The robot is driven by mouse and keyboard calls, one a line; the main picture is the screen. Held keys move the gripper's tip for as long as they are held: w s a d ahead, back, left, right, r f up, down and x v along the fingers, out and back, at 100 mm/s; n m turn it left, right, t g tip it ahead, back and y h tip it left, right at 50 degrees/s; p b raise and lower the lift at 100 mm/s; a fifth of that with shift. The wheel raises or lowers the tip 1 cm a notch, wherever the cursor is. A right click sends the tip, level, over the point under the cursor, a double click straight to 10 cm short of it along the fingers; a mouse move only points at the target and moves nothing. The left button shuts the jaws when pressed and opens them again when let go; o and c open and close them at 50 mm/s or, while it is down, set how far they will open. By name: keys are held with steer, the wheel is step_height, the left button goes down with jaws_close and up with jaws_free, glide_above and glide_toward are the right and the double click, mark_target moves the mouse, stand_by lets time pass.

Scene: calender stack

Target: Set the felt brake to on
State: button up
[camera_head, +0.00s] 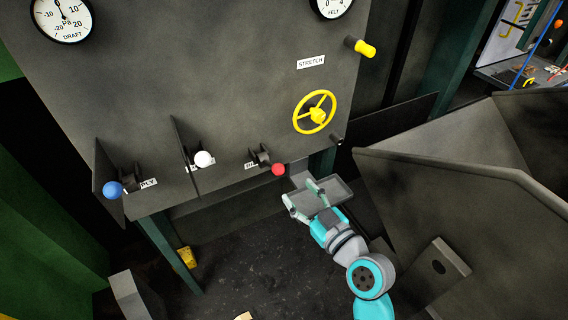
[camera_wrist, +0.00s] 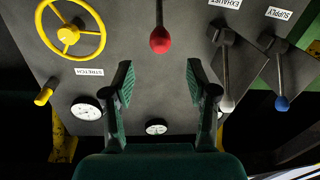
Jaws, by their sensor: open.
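A red-knobbed lever (camera_head: 278,169) sticks out from the lower edge of the grey panel (camera_head: 215,80); its label is partly hidden and I cannot read it whole, so I cannot confirm it is the felt brake. In the wrist view the red knob (camera_wrist: 160,40) is at top centre, beyond the fingertips and roughly midway between them. My gripper (camera_head: 300,192) is open and empty, just below and right of the red knob, apart from it. Both fingers also show in the wrist view (camera_wrist: 160,88).
A white-knobbed lever (camera_head: 204,159) and a blue-knobbed lever (camera_head: 113,190) stand left of the red one, with upright plates beside them. A yellow handwheel (camera_head: 315,112) is above right, near a yellow knob (camera_head: 365,48). A large grey hopper-like body (camera_head: 480,190) stands right of my arm.

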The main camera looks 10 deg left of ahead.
mark_target(282, 173)
steer(key=x, duration=1)
jaws_close()
